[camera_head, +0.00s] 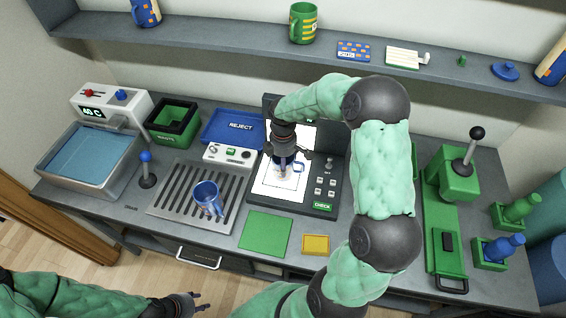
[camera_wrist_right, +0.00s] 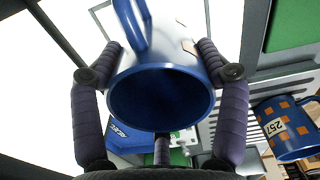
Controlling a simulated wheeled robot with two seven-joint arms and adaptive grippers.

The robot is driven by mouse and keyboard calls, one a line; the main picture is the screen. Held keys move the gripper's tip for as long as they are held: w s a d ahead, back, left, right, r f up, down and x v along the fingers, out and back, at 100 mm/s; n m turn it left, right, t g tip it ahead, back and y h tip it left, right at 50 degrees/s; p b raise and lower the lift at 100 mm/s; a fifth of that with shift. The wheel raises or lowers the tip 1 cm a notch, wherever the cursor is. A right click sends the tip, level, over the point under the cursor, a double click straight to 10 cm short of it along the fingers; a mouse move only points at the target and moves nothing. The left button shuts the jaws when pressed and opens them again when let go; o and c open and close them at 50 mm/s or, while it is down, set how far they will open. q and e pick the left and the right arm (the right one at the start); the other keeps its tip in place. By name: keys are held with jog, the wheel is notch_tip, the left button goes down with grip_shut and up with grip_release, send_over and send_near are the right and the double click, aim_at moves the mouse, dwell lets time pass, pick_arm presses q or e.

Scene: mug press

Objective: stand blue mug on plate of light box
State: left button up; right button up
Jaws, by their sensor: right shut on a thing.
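A second blue mug (camera_head: 207,198) stands on the slatted rack; orange squares and a "257" label show in the wrist view (camera_wrist_right: 285,130). My left gripper (camera_head: 193,303) is open and empty at the lower front.
The light box controls (camera_head: 325,186) and CHECK button (camera_head: 322,206) lie right of the plate. A grey rack (camera_head: 165,205), blue REJECT tray (camera_head: 232,127), green WASTE bin (camera_head: 172,122) and water basin (camera_head: 88,155) are left. A green press (camera_head: 452,178) stands right. A green mat (camera_head: 265,233) lies in front.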

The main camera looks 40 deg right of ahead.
jog(key=shift+f, duration=0.15)
jog(key=shift+f, duration=0.15)
jog(key=o, duration=1.6)
notch_tip(320, 180, up, 12)
jog(key=shift+r+p, duration=0.25)
jog(key=shift+p, duration=0.85)
